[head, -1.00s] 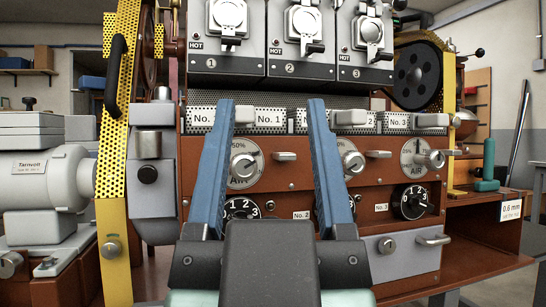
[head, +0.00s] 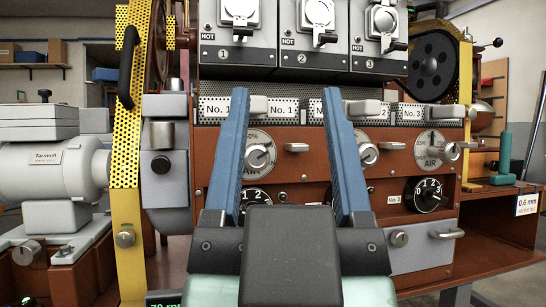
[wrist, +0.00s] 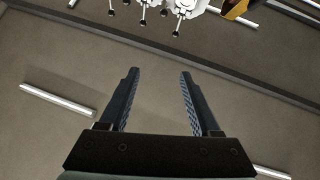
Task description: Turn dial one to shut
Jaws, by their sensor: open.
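A row of round AIR dials sits on the brown front panel in the head view. The dial under the No. 1 label (head: 283,109) is a pale disc with a metal knob (head: 259,155); its markings are too small to read fully. The middle dial (head: 368,154) is partly hidden by my right finger, and the No. 3 dial (head: 431,149) shows at the right. My gripper (head: 284,92) is open and empty, its blue fingers raised in front of the panel, the left one just left of dial one. In the wrist view my gripper (wrist: 160,72) is also open with nothing between its fingers.
Black numbered dials (head: 428,195) sit below the AIR dials. Short metal handles (head: 297,147) stick out beside the AIR dials. A yellow perforated guard (head: 126,140) and a grey motor (head: 50,172) are at the left.

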